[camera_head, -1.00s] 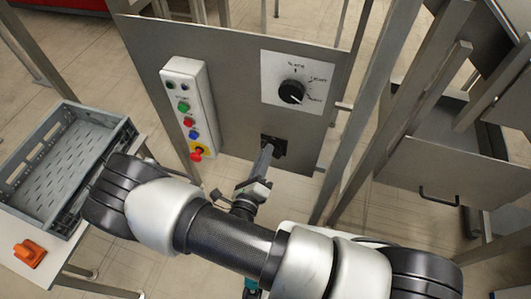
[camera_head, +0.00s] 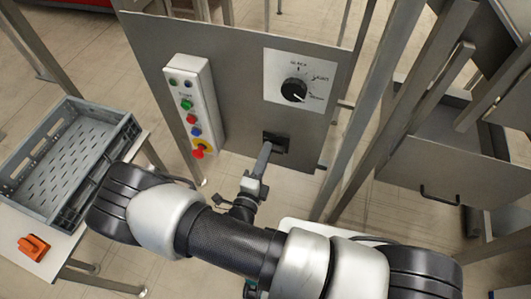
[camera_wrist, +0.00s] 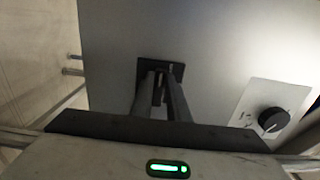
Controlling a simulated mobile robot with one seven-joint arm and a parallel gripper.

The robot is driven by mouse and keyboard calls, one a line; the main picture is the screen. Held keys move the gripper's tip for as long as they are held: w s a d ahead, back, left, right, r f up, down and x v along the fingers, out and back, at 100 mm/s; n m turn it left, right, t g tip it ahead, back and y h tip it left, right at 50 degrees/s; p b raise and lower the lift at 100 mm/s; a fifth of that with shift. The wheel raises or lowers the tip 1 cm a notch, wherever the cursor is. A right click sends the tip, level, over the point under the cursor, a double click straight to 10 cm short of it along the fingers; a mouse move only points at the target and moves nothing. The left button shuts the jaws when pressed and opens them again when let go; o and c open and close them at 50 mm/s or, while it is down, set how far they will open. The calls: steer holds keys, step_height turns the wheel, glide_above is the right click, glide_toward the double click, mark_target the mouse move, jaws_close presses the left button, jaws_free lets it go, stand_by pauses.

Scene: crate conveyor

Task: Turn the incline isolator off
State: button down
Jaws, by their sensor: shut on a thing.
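The isolator looks to be the small black square fitting (camera_head: 282,144) low on the grey panel. It also shows in the wrist view as a dark plate (camera_wrist: 174,67) at the upper middle. My gripper (camera_head: 267,146) reaches this fitting from below. In the wrist view my gripper (camera_wrist: 163,88) has two dark fingers close together, their tips right at the plate. They are shut on the isolator's small handle, which is mostly hidden between them. I cannot read its on or off position.
A dial plate with a black knob (camera_head: 294,90) is above the isolator; it also shows in the wrist view (camera_wrist: 272,119). A white button box (camera_head: 190,105) is to the left. A grey crate (camera_head: 65,155) and an orange object (camera_head: 33,246) are on the left table. Metal posts stand right.

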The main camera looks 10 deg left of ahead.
stand_by(0.4)
steer(key=c, duration=1.7)
jaws_free()
steer(key=shift+s, duration=0.1)
steer(key=s, duration=0.5)
steer(key=s+a, duration=0.1)
steer(key=s, duration=0.5)
steer(key=s+p, duration=0.1)
steer(key=s, duration=0.5)
steer(key=shift+s+a, duration=0.15)
